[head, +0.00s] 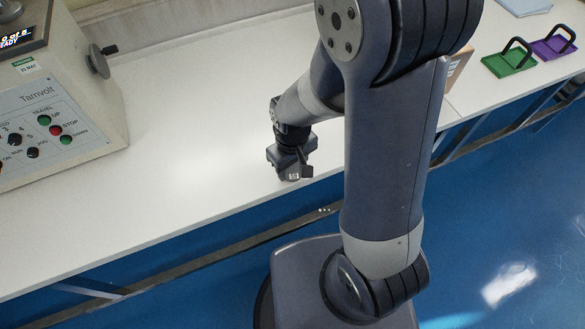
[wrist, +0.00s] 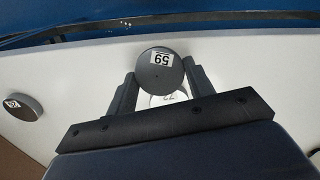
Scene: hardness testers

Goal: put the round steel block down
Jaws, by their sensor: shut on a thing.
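The round steel block (wrist: 160,72) is a dark grey disc with a white label reading 59. It sits between the two fingers of my gripper (wrist: 160,84) in the wrist view, and the fingers are shut on it. In the head view my gripper (head: 292,172) points down over the white bench (head: 215,150), near its front edge. Only a small part of the block shows there, between the fingers. I cannot tell whether the block touches the bench. A pale round patch with faint marks shows between the fingers, behind the block; what it is remains unclear.
A second labelled grey disc (wrist: 22,107) lies at the left of the wrist view. A Tamvolt tester (head: 55,100) stands on the bench at the left. Green (head: 510,62) and purple (head: 553,44) handled pieces lie at the far right. The bench between tester and gripper is clear.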

